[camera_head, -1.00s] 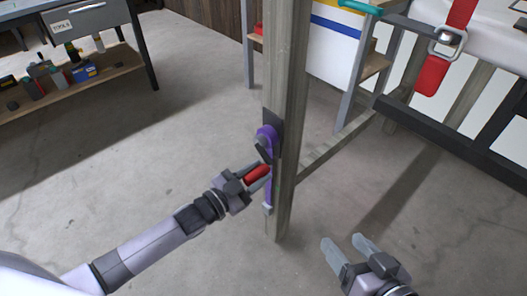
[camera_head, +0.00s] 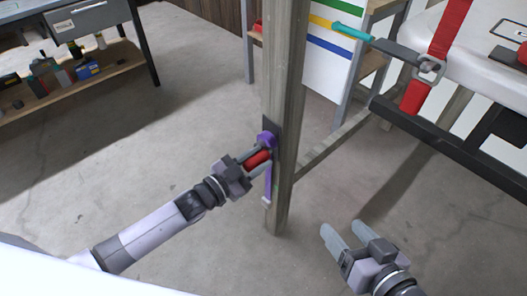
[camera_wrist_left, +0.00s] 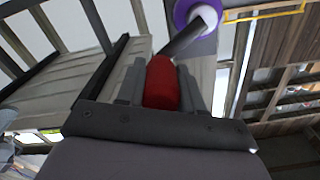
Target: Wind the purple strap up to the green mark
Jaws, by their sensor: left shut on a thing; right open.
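The purple strap (camera_head: 268,182) hangs down the side of a wooden post (camera_head: 290,90), below its purple reel. The reel (camera_head: 267,138) also shows in the left wrist view (camera_wrist_left: 187,14). My left gripper (camera_head: 258,162) is shut on the red crank handle (camera_head: 257,158), close beside the post; the handle sits between the fingers in the left wrist view (camera_wrist_left: 161,85). My right gripper (camera_head: 346,236) is open and empty, low at the right of the post.
A red strap (camera_head: 449,30) with a metal buckle hangs by a white-topped load on a dark frame (camera_head: 450,145) at the right. A workbench shelf (camera_head: 70,90) with tools stands at the back left. The floor around the post is clear.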

